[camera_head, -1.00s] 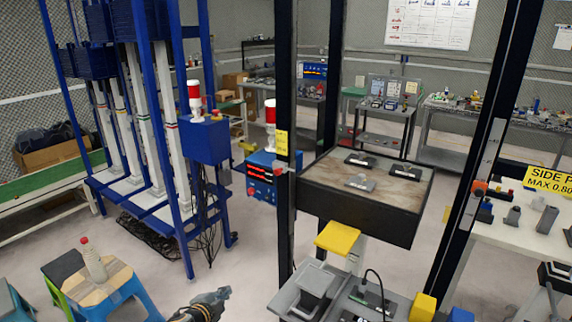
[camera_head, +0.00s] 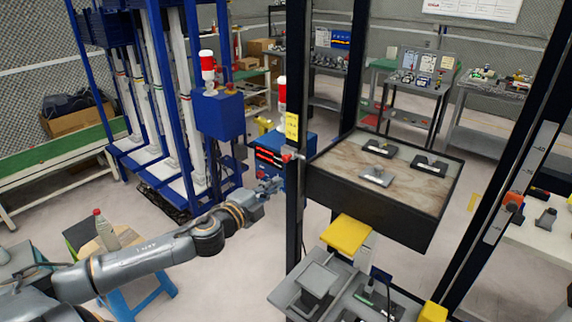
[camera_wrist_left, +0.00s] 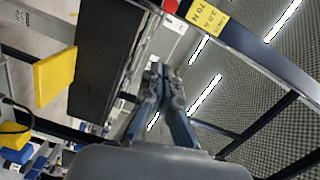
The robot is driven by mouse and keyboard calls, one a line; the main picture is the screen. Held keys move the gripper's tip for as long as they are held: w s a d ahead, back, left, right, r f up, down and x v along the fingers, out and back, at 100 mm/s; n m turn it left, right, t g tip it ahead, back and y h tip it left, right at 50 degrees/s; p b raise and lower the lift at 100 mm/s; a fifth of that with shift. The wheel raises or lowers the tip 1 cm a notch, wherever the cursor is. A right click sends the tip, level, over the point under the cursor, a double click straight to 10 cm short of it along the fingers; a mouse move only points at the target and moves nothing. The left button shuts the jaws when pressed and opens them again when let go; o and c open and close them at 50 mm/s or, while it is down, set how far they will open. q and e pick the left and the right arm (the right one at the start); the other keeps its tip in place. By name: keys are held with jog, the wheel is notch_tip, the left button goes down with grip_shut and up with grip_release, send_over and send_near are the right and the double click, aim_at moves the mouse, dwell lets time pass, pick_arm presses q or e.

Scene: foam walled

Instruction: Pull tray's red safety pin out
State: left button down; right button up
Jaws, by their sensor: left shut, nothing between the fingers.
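The tray (camera_head: 365,206) is a dark box with a worn wooden top, held between dark upright posts. A small red piece (camera_head: 287,154), probably the safety pin, sits on the left post at the tray's near left corner. Red also shows at the top of the left wrist view (camera_wrist_left: 171,5), beside a yellow label. My left gripper (camera_head: 279,184) is just left of that post, below the red piece and apart from it. In the left wrist view its fingers (camera_wrist_left: 162,72) are together and empty. My right gripper is not in view.
The left post (camera_head: 297,220) stands close to my gripper. A blue box with red displays (camera_head: 270,160) is behind it. A yellow block (camera_head: 346,234) juts out below the tray.

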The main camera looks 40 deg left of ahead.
pick_arm(q)
jog(key=w+a+f+p, duration=0.1)
jog(key=w+a+p, duration=0.2)
jog(key=w, duration=0.8)
jog(key=shift+a+p, duration=0.4)
jog(key=shift+p, duration=0.25)
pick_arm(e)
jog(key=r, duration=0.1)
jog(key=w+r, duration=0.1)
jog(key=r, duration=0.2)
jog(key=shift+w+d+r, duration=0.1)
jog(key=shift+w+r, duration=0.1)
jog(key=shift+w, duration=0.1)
pick_arm(q)
jog(key=shift+w, duration=0.1)
